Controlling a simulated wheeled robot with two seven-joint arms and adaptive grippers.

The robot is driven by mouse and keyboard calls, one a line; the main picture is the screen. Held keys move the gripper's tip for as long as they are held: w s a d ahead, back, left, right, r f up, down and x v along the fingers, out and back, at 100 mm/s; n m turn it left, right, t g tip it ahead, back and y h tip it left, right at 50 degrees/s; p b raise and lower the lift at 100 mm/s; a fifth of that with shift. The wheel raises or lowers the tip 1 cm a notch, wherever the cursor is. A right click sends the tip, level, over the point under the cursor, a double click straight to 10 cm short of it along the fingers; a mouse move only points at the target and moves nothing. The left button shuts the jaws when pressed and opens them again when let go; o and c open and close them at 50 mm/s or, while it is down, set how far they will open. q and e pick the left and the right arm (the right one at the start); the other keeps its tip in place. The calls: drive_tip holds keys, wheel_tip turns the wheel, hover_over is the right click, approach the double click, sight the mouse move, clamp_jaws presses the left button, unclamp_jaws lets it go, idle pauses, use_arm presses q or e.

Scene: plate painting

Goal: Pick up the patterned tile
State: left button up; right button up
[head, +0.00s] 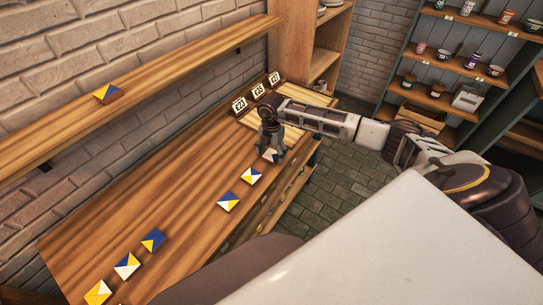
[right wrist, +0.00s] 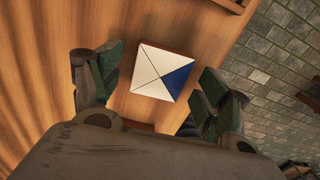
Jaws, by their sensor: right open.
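A patterned tile (right wrist: 160,73), white with one blue triangle, lies flat on the wooden counter (head: 180,200). In the head view this tile (head: 270,155) is at the counter's right part, partly hidden by my right gripper (head: 271,150). In the right wrist view the open fingers of the right gripper (right wrist: 158,92) stand to the left and right of the tile, apart from it. Other patterned tiles lie in a row along the counter: two nearby (head: 250,175) (head: 228,201) and several at the front left (head: 126,265). My left gripper is not in view.
A wall shelf (head: 150,80) above the counter bears one more patterned tile (head: 108,93). Small numbered signs (head: 257,91) stand at the counter's back end by a wooden cabinet (head: 310,45). A rack of cups (head: 450,60) stands far right. The counter's left middle is clear.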

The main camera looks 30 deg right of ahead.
sight(272, 155)
drive_tip(key=shift+f, duration=0.25)
drive_tip(key=c, duration=1.2)
drive_tip(key=shift+o, duration=0.2)
drive_tip(key=shift+r, duration=0.15)
wheel_tip(272, 155, up, 10)
drive_tip(key=shift+b, duration=0.45)
